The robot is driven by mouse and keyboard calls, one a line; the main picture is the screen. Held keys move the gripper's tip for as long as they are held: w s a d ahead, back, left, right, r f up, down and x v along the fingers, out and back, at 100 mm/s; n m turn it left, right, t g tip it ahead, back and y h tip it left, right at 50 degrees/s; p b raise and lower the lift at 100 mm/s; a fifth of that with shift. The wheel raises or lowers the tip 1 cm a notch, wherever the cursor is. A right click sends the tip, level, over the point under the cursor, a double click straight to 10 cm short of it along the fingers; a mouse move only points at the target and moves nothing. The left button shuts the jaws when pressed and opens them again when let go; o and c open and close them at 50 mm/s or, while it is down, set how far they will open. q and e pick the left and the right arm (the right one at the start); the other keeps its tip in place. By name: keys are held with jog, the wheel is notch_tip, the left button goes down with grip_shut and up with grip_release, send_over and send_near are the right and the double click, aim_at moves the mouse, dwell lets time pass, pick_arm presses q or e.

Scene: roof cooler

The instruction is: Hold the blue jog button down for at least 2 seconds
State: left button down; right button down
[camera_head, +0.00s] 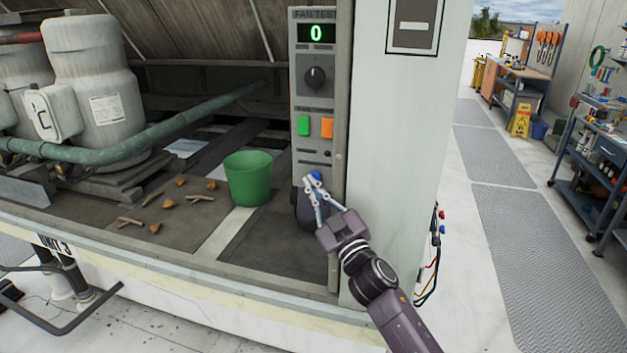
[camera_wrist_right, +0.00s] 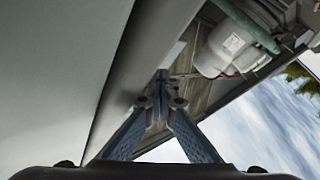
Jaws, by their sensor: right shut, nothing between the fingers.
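The fan test panel (camera_head: 299,165) is a tall grey strip with a green display reading 0. The blue jog button (camera_head: 316,175) is low on the panel, partly covered by my right gripper. My right gripper (camera_head: 311,181) is shut and empty, with its fingertips at the button. Whether they touch or press it I cannot tell. In the right wrist view the fingers (camera_wrist_right: 163,88) come together at the tips, and the button cannot be made out. My left gripper is not in view.
A dark knob (camera_head: 315,77), a green button (camera_head: 303,125) and an orange button (camera_head: 327,127) are higher on the panel. A green bucket (camera_head: 248,180) stands to the left, beside scattered sticks and leaves. A pale cabinet wall (camera_head: 400,150) is close on the right.

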jog(key=shift+w+d+r, duration=0.35)
jog(key=shift+w+d, duration=0.05)
dwell(1.6)
jog(key=shift+f, duration=0.2)
dwell(2.2)
jog(key=shift+s+d+f, duration=0.1)
jog(key=shift+s+f, duration=0.3)
jog(key=shift+f, duration=0.05)
jog(key=shift+s, duration=0.1)
jog(key=s, duration=0.1)
jog(key=s+a+p, duration=0.1)
jog(key=s, duration=0.1)
jog(key=s+p, duration=0.1)
jog(key=s, duration=0.1)
jog(key=shift+a, duration=0.4)
